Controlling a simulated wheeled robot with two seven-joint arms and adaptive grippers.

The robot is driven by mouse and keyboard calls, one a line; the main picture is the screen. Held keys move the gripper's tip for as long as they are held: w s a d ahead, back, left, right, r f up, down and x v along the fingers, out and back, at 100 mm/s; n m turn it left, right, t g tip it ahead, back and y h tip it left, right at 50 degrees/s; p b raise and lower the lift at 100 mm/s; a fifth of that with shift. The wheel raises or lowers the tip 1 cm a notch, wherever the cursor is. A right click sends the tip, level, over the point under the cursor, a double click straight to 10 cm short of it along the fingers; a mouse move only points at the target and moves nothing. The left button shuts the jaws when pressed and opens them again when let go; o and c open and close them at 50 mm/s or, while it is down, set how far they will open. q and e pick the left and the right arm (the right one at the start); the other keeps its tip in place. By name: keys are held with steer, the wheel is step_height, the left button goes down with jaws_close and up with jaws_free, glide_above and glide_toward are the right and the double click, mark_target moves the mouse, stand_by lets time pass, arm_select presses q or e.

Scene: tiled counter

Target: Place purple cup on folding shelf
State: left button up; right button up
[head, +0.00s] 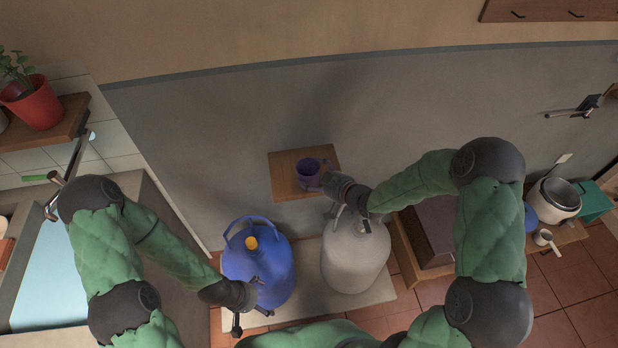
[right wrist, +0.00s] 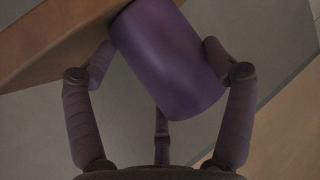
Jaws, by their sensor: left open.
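The purple cup (head: 308,172) appears upright over the small wooden folding shelf (head: 284,186) on the grey wall. I cannot tell whether its base touches the board. My right gripper (head: 330,186) is at the cup's right side. In the right wrist view, its fingers (right wrist: 158,52) are closed on both sides of the cup (right wrist: 172,62), and the shelf's edge (right wrist: 45,40) shows behind at upper left. My left gripper (head: 252,311) is open and empty, low in front of the blue jug.
A blue jug (head: 262,268) and a grey-white jug (head: 352,258) stand on a pale slab below the shelf. A wooden cabinet (head: 407,247) is to the right. A rice cooker (head: 553,202) stands further right. A red plant pot (head: 35,103) is at upper left.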

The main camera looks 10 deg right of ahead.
steer(key=shift+c, duration=0.6)
